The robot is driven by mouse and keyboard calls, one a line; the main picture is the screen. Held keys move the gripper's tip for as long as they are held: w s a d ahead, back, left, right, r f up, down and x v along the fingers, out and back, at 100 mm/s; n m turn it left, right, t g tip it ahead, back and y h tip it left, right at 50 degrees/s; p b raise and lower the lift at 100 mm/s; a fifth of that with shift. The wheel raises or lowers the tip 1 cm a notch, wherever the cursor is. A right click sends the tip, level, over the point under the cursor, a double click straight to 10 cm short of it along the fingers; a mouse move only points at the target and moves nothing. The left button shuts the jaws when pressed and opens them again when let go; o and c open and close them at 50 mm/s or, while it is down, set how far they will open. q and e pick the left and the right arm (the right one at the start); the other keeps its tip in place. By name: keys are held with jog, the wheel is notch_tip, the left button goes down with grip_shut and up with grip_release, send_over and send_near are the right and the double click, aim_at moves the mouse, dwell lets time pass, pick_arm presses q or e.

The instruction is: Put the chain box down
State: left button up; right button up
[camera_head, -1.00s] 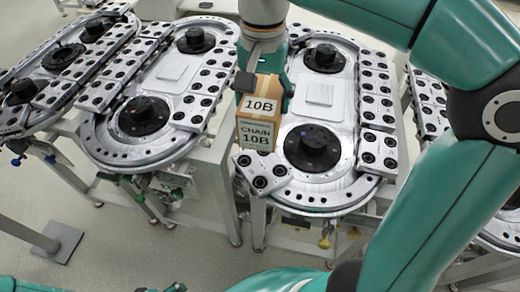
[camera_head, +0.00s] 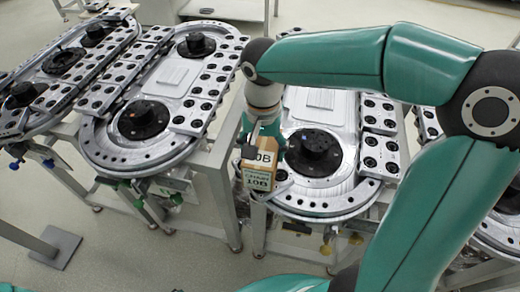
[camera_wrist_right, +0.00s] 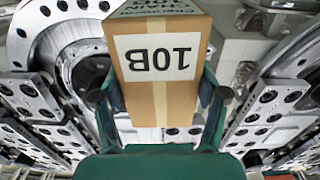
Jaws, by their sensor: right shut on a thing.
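The chain box (camera_head: 258,172) is a brown carton with white "10B" labels and a green-and-white "CHAIN 10B" label on its front. My right gripper (camera_head: 266,149) is shut on it, one finger on each side. In the right wrist view, the box (camera_wrist_right: 160,88) sits between the two fingers of the gripper (camera_wrist_right: 161,95). In the head view, the box is at the front left edge of the middle-right ring track (camera_head: 315,207). I cannot tell whether its underside touches anything. My left gripper is not in view.
A black round hub (camera_head: 313,152) stands on the track just right of the box. Plates with black-holed pads (camera_head: 380,150) line the track's right side. Another ring track (camera_head: 150,158) stands to the left, with a floor gap between. Open floor (camera_head: 130,245) lies in front.

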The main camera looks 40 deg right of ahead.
jog(key=shift+f, duration=0.15)
jog(key=o, duration=1.8)
notch_tip(320, 180, up, 12)
jog(key=shift+r+p, duration=0.1)
jog(key=shift+p, duration=0.3)
